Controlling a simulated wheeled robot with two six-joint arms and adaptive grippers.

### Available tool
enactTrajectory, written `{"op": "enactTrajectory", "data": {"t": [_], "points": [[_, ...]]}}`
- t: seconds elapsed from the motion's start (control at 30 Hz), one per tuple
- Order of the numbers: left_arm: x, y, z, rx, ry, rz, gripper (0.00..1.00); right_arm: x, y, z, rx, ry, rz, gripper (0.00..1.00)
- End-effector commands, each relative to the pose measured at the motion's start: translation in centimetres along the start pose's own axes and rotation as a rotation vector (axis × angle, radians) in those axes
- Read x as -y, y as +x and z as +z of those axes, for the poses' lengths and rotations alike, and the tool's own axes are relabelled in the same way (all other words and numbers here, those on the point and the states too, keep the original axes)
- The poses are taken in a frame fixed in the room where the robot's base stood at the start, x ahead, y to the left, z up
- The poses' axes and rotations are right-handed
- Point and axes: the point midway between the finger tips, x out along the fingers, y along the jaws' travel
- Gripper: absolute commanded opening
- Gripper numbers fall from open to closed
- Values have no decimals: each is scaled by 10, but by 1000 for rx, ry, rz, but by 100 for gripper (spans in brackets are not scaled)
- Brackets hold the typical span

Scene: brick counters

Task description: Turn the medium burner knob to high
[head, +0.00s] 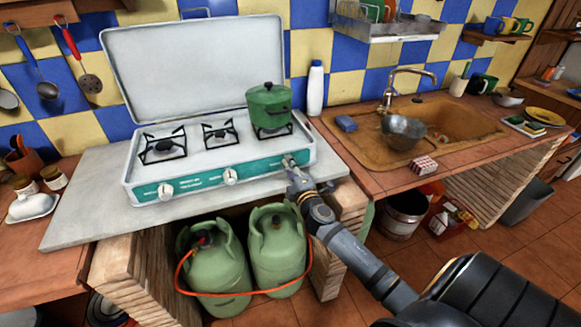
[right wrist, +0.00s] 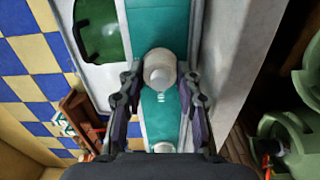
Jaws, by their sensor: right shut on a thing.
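A white stove (head: 215,100) with its lid raised stands on the counter, with white knobs along its teal front panel (head: 197,182). My right gripper (head: 292,170) is at the rightmost knob, which it mostly hides in the head view. In the right wrist view my right gripper (right wrist: 160,80) has its fingers on both sides of that white knob (right wrist: 159,68) and is shut on it. The middle knob (head: 230,177) and the left knob (head: 166,191) are free. A green pot (head: 269,105) sits on the right burner. My left gripper is out of view.
Two green gas cylinders (head: 277,250) with an orange hose stand below the counter, close to my right forearm. A white bottle (head: 315,88) and a sink (head: 455,118) are right of the stove. The pale slab (head: 80,205) left of the stove is clear.

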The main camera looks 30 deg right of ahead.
Motion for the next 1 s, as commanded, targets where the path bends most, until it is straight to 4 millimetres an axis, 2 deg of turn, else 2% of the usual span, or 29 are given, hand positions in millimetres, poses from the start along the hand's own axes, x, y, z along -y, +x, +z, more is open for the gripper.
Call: {"op": "enactTrajectory", "data": {"t": [0.67, 0.7, 0.87, 1.0], "points": [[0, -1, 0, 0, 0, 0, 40, 2, 0, 0, -1, -60, -2, 2], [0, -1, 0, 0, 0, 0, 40, 2, 0, 0, -1, -59, -2, 36], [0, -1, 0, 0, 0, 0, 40, 2, 0, 0, 0, -59, -2, 57], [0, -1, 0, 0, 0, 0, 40, 2, 0, 0, 0, -59, -3, 57]]}}
